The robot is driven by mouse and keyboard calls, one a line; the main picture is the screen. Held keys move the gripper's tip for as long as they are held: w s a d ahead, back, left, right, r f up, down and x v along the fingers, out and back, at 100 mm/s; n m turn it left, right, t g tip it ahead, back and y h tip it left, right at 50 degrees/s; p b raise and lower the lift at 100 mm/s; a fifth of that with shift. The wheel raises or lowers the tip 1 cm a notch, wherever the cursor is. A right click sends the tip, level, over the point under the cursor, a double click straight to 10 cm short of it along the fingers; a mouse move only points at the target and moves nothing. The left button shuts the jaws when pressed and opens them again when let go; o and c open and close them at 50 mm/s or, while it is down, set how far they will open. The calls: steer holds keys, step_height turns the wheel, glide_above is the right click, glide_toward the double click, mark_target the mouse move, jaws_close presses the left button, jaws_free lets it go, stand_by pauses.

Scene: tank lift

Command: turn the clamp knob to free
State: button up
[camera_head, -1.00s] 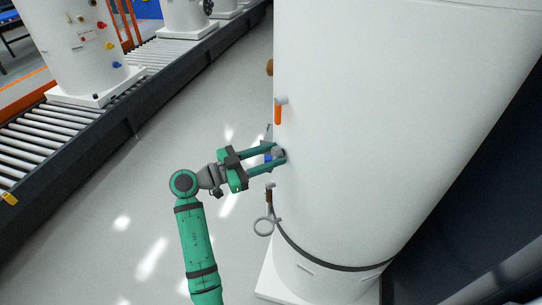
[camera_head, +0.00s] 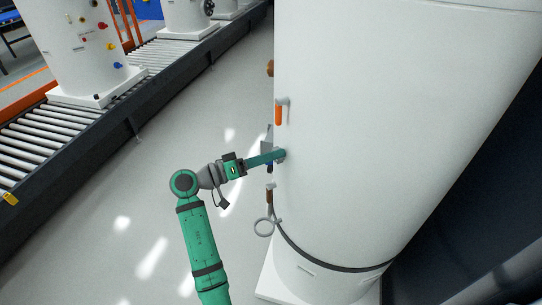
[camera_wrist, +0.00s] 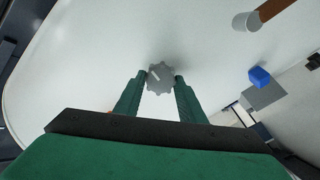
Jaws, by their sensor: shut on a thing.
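The clamp knob (camera_wrist: 160,78) is a grey, scalloped disc with a pale line on its face, on the side of the large white tank (camera_head: 400,120). In the wrist view it sits between the two green fingertips. My gripper (camera_wrist: 161,84) is shut on the knob, one finger on each side. In the head view my gripper (camera_head: 280,157) reaches the tank's left side, its fingers now seen edge-on, and they largely hide the knob there.
An orange-handled lever (camera_head: 279,114) stands above my gripper on the tank. A blue block on a grey bracket (camera_wrist: 260,77) is close by. A roller conveyor (camera_head: 60,130) with other tanks runs at left; floor between is clear.

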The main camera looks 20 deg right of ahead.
steer(key=shift+f+n, duration=0.2)
steer(key=shift+n, duration=4.35)
steer(key=shift+f+n, duration=0.15)
steer(key=shift+n, duration=4.4)
steer(key=o, duration=1)
steer(key=shift+o, duration=0.2)
steer(key=shift+a, duration=0.15)
steer(key=s+a, duration=0.1)
steer(key=a, duration=0.9)
steer(key=shift+s+a, duration=0.25)
steer(key=shift+f, duration=0.1)
